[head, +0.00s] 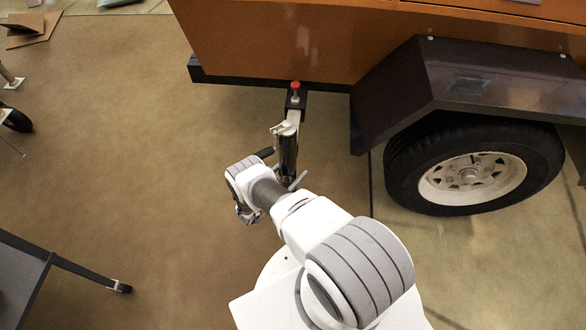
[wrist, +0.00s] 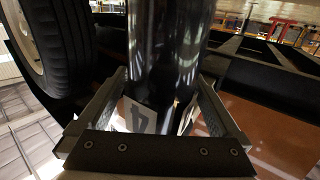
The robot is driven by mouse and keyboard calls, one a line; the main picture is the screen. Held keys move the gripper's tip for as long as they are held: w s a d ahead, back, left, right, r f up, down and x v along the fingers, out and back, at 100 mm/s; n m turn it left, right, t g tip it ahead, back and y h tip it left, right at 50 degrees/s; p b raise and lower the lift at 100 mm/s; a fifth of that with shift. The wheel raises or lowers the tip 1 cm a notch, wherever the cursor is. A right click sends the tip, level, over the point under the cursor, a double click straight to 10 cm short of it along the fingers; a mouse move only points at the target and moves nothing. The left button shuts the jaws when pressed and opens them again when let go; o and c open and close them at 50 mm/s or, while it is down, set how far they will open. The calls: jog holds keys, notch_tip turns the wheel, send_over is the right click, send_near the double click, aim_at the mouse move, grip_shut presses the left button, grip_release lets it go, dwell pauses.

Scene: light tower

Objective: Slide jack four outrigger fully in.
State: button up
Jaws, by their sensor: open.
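Jack four is a dark upright tube (head: 288,155) with a pale bracket on top, at the end of the outrigger beam (head: 294,119). The beam sticks out from the dark frame under the orange trailer body. A red knob (head: 295,87) sits on the beam's socket. In the wrist view the black jack tube (wrist: 165,50) carries a white label with a 4, seen upside down. My gripper (wrist: 162,77) is open, with one finger on each side of the tube. Whether the fingers touch it is unclear. In the head view my arm hides most of the gripper.
A black fender (head: 470,85) and a tyre with a white rim (head: 475,170) stand right of the jack. A dark cart or table (head: 20,275) is at lower left. The floor left of the jack is clear.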

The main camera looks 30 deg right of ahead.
jog(key=shift+w+d, duration=0.1)
jog(key=shift+d, duration=0.2)
grip_shut()
dwell(0.4)
